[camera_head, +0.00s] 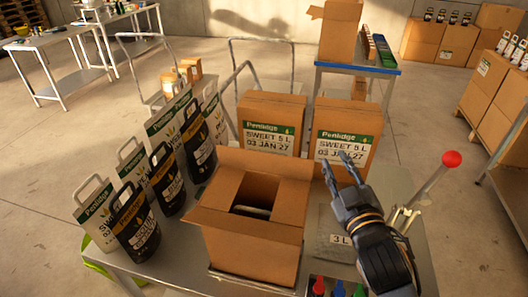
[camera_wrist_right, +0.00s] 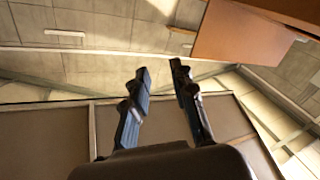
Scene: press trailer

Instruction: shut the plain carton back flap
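The plain carton (camera_head: 262,262) stands open on the table at the centre of the head view. Its back flap (camera_head: 265,163) is raised, tilted at the far side of the opening. The front flap (camera_head: 240,222) slopes outward over the near side. Something grey shows inside, too dark to identify. My right gripper (camera_head: 336,168) is to the right of the carton, near the back flap's right end, apart from it as far as I can tell. Its fingers are apart and empty, which the right wrist view (camera_wrist_right: 160,72) also shows. My left gripper is not in view.
Two labelled cartons (camera_head: 270,125) (camera_head: 345,133) stand close behind. A red-knobbed lever (camera_head: 451,159) rises at the right. A brown cardboard panel (camera_wrist_right: 245,30) shows in the wrist view.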

